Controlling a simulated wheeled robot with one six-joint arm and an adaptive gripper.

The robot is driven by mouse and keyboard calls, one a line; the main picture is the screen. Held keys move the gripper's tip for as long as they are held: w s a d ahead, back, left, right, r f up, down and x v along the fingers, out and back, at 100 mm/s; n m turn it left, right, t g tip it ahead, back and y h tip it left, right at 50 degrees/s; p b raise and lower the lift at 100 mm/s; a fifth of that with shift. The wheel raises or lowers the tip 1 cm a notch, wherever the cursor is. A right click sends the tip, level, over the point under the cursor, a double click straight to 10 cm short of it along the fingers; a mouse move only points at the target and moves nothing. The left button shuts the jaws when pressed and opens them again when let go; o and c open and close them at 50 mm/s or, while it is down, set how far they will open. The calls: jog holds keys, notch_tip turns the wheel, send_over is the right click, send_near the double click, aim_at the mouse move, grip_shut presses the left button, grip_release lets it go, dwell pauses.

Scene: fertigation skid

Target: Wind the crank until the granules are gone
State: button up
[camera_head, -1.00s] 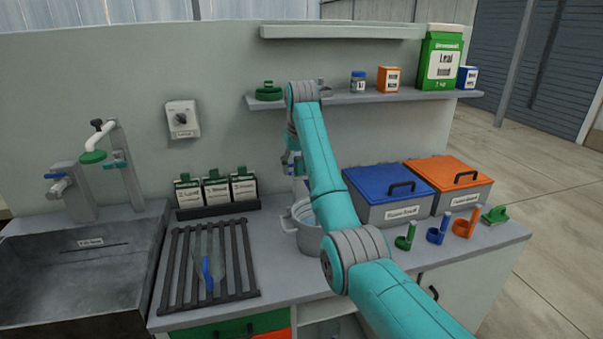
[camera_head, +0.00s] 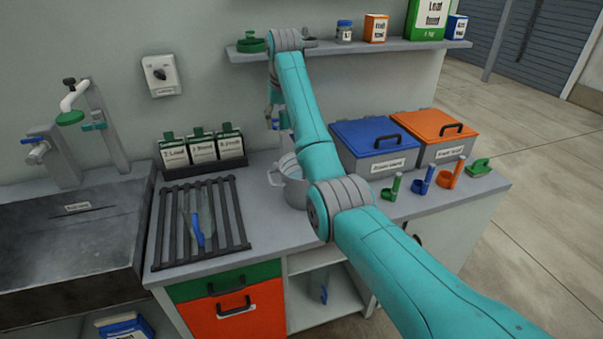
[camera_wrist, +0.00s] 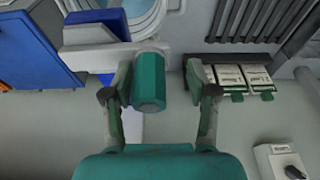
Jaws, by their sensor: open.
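In the wrist view a green cylindrical knob (camera_wrist: 149,83), which looks like the crank's handle, sits on a pale grey arm (camera_wrist: 95,58). My gripper (camera_wrist: 160,85) is open, with one finger on each side of the knob, the left finger nearer. I cannot tell whether that finger touches it. In the head view my gripper (camera_head: 275,112) is mostly hidden by my arm, above a grey pot (camera_head: 291,192). A blue part (camera_wrist: 107,22) stands beside the crank arm, and the pot's rim (camera_wrist: 172,8) shows at the wrist view's top. I cannot make out any granules.
A blue-lidded bin (camera_head: 374,135) and an orange-lidded bin (camera_head: 432,126) stand right of the pot. A shelf (camera_head: 350,48) runs above. The sink (camera_head: 70,240) is far left.

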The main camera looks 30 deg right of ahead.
jog(key=shift+r, duration=0.1)
jog(key=shift+d+r, duration=0.15)
jog(key=shift+r, duration=3.25)
jog(key=shift+s, duration=0.1)
